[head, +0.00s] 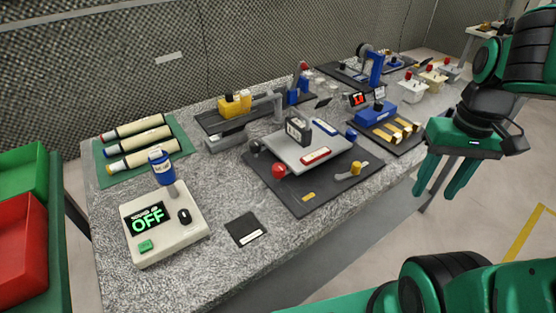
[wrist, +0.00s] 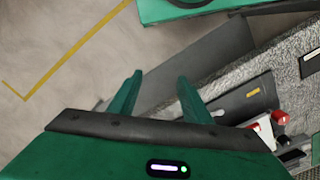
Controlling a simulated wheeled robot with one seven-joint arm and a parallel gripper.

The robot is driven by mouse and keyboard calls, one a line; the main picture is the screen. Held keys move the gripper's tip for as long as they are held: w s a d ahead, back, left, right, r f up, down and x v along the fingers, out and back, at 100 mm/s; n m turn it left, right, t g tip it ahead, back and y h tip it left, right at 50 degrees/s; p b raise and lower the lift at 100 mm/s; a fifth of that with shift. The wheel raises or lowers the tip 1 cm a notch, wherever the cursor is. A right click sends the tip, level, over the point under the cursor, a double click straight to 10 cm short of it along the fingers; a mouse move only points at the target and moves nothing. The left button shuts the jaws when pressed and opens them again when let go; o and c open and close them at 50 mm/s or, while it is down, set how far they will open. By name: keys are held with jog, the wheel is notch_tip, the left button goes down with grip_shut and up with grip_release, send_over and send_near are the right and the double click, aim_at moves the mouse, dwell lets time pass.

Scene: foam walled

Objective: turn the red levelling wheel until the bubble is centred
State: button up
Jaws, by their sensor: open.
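The red levelling wheel (head: 279,170) sits at the near left corner of a grey levelling plate (head: 280,153) on a dark base (head: 297,203). It also shows at the right of the wrist view (wrist: 280,117). A red-framed vial (head: 316,156) and a blue-framed vial (head: 324,127) lie on the plate; the bubbles are too small to make out. Blue (head: 351,133), yellow (head: 355,168) and black (head: 255,147) knobs sit around the plate. My gripper (head: 436,194) is open and empty, pointing down, right of the plate and beyond the table's front edge. Its fingers (wrist: 159,78) show in the wrist view.
A black block (head: 298,130) stands on the plate. A white box reading OFF (head: 165,240) with a blue-topped post and a dark pad (head: 245,229) lie to the left. A blue device with yellow pieces (head: 385,122) is close on the right. Bare stone tabletop (head: 225,190) lies left of the base.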

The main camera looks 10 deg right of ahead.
jog(key=w+a+r+n, duration=0.3)
jog(key=w+a+n, duration=0.2)
jog(key=w+n, duration=0.25)
jog(key=r+n, duration=0.2)
jog(key=n, duration=1.4)
send_over(278, 166)
notch_tip(278, 166, down, 10)
jog(key=shift+s+f, duration=0.1)
jog(key=shift+c, duration=0.5)
jog(key=c, duration=0.9)
jog(key=shift+c, duration=0.2)
